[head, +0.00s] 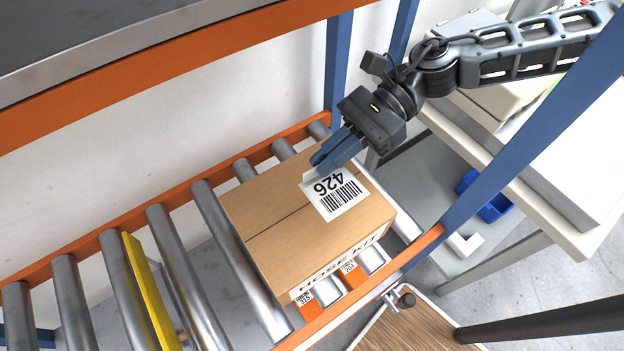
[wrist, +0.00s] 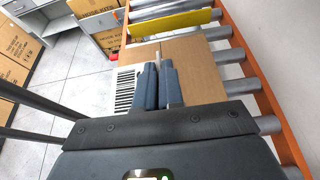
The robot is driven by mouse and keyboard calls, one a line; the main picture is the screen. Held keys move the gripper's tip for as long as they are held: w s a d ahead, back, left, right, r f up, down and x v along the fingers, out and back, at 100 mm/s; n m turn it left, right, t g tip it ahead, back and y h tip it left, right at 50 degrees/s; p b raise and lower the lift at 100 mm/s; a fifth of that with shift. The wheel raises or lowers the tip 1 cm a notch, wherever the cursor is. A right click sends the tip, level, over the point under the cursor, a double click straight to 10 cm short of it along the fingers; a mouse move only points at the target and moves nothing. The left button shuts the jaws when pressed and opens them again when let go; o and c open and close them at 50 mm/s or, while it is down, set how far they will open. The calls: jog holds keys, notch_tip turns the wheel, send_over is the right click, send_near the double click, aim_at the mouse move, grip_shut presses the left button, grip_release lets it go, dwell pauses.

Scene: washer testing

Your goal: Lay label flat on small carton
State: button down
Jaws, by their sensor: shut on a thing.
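A white label (head: 336,195) with "426" and a barcode is over the top right part of the small brown carton (head: 270,215), printed "HOSE KIT" on its front side. My gripper (head: 322,164) is shut on the label's upper left edge, just above the carton's back right area. I cannot tell whether the label touches the carton's top. In the wrist view, the label (wrist: 127,88) shows left of the closed fingers (wrist: 161,82), and the carton (wrist: 195,75) lies beneath and beyond them. The fingers hide part of the label.
The carton sits on metal rollers (head: 220,225) between orange rails (head: 170,203). A yellow bar (head: 150,290) crosses the rollers at left. A blue post (head: 530,125) stands at right, and an orange-edged shelf (head: 180,75) is above. Other cartons (wrist: 15,55) stand at left in the wrist view.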

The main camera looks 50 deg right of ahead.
aim_at(305, 182)
jog(key=x, duration=0.3)
jog(key=shift+a+f, duration=0.2)
jog(key=shift+f, duration=0.15)
jog(key=shift+a+f+p, duration=0.1)
jog(key=shift+f+p, duration=0.15)
jog(key=shift+p, duration=0.05)
jog(key=shift+f+p, duration=0.35)
jog(key=shift+f, duration=1.5)
jog(key=shift+f, duration=0.15)
jog(key=c, duration=1.3)
grip_release()
jog(key=shift+o, duration=0.2)
